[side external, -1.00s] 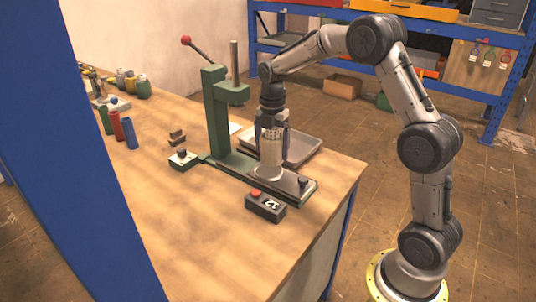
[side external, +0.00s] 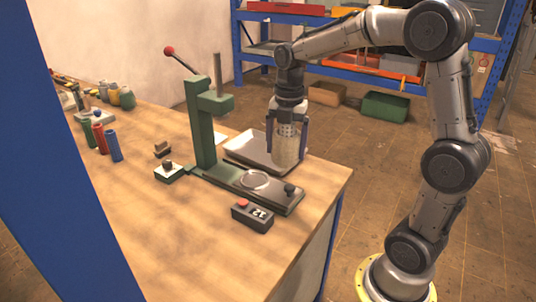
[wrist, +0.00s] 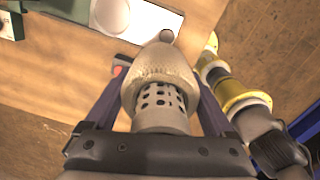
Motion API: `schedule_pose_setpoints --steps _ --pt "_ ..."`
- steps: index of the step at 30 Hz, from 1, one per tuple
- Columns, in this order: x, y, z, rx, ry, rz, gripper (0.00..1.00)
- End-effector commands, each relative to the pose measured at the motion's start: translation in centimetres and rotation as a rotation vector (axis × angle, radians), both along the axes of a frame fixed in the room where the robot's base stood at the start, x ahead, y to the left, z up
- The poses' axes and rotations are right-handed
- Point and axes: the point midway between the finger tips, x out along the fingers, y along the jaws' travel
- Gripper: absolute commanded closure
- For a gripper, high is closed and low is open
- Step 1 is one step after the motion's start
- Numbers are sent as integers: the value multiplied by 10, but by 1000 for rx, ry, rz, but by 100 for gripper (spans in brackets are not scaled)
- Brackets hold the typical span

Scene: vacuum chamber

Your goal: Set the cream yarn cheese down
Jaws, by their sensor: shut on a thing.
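The cream yarn cheese (side external: 285,152) is a pale cone-like package on a perforated tube. My gripper (side external: 286,142) is shut on it, with one dark finger on each side. In the side view they hang in front of the right part of a shallow metal tray (side external: 238,151); I cannot tell the exact gap below. In the wrist view the cheese (wrist: 160,68) fills the space between the fingers, its perforated tube toward the camera. The green press (side external: 205,130) stands to the left. A bare pale round seat (side external: 254,180) shows on its base plate.
A black box with a red button and a display (side external: 252,215) sits in front of the base plate. A small switch box (side external: 171,171) lies left of it. The front-left tabletop is clear.

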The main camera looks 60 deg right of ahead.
Motion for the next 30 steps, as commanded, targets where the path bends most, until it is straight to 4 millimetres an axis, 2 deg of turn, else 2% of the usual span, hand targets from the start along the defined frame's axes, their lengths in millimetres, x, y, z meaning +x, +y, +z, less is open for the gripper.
schedule_pose_setpoints --steps 6,12,19,30 --pt "18 -39 -6 -4 -4 -13 78" --pt "24 -82 -19 0 8 -71 78" --pt "25 -104 -30 9 24 -117 78" --pt "86 -138 -63 9 24 -117 78"
